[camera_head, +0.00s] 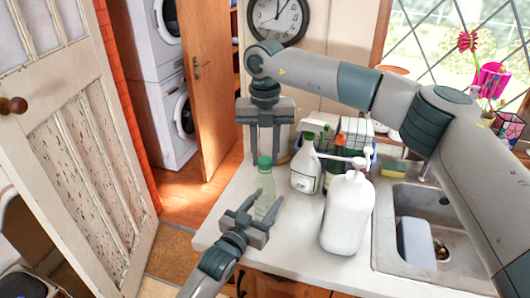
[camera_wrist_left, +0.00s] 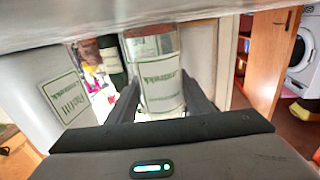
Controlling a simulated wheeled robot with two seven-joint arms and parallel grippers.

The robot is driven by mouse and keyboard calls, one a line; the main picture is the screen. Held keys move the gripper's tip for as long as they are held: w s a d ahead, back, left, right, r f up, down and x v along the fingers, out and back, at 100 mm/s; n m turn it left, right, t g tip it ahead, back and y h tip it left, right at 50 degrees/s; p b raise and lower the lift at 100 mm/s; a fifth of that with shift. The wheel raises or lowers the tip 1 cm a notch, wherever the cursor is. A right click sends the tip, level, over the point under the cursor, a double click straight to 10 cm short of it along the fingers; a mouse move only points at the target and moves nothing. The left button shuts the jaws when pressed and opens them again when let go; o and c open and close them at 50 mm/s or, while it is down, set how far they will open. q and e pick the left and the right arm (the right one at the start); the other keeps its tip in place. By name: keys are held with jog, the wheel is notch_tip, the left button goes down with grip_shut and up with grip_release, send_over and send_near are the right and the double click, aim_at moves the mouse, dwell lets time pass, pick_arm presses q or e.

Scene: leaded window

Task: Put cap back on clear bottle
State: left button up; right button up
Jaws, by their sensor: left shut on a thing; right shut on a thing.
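The clear bottle (camera_head: 265,190) stands upright on the white counter, with a pale green tint. My left gripper (camera_head: 252,216) is shut on its lower body; in the left wrist view the bottle (camera_wrist_left: 162,75), with a green-lettered label, sits between the two fingers. The green cap (camera_head: 264,162) is at the bottle's top, lined up with it. My right gripper (camera_head: 265,150) points down from above and is shut on the cap at its fingertips. Whether the cap is seated or just touching the mouth cannot be told.
A white pump bottle (camera_head: 347,215) stands close to the right of the clear bottle. A white spray bottle (camera_head: 306,165) and a dark bottle (camera_head: 337,155) stand behind. The sink (camera_head: 445,215) is at right. The counter's left edge is near the clear bottle.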

jog(key=shift+f, duration=0.1)
jog(key=m, duration=0.5)
jog(key=shift+m, duration=0.4)
jog(key=m, duration=1.1)
jog(key=shift+m, duration=0.4)
jog(key=m, duration=0.5)
jog(key=o, duration=1)
